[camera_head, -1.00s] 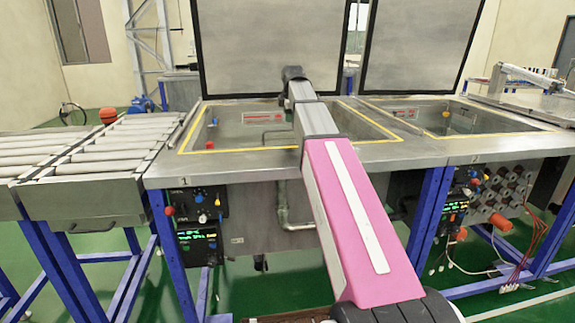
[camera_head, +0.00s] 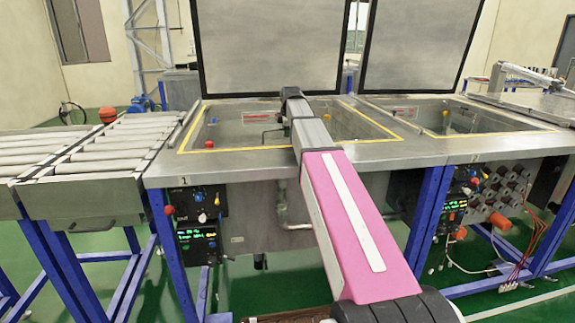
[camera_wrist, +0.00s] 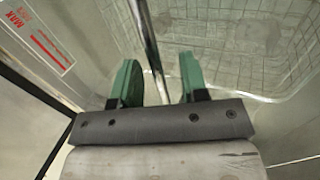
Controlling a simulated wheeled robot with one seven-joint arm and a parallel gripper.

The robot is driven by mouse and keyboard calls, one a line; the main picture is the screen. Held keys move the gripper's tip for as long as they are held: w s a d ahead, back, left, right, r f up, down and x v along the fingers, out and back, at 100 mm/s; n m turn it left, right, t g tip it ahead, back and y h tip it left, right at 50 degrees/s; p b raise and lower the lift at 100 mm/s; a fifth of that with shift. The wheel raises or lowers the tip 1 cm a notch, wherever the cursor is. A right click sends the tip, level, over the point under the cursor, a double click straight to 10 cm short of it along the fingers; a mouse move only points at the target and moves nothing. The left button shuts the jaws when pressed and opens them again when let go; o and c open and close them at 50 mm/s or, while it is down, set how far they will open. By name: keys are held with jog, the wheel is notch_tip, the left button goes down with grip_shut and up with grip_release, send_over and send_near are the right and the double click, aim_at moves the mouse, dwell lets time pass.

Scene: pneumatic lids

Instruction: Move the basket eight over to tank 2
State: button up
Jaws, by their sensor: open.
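Tank 1 (camera_head: 222,128), with a yellow line around its rim, is open in the head view. Tank 2 (camera_head: 475,122) is open to its right. My arm reaches over tank 1. In the wrist view my gripper (camera_wrist: 159,76) has two green fingers, apart, with a thin metal bar (camera_wrist: 148,40) running lengthwise between them. The bar looks like the basket's handle, but I cannot tell whether it touches a finger. A wire mesh basket (camera_wrist: 225,45) lies beyond, inside the tank. Its number is not visible, and the basket is not clear in the head view.
Raised lids stand behind tank 1 (camera_head: 285,45) and tank 2 (camera_head: 418,45). A roller conveyor (camera_head: 95,155) adjoins on the left. Control boxes (camera_head: 195,220) and cables hang at the front. A red-lettered MAX label (camera_wrist: 42,42) is on the tank wall.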

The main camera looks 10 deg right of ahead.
grip_shut()
jog(key=shift+r, duration=0.1)
jog(key=shift+r, duration=0.15)
jog(key=shift+r, duration=1.35)
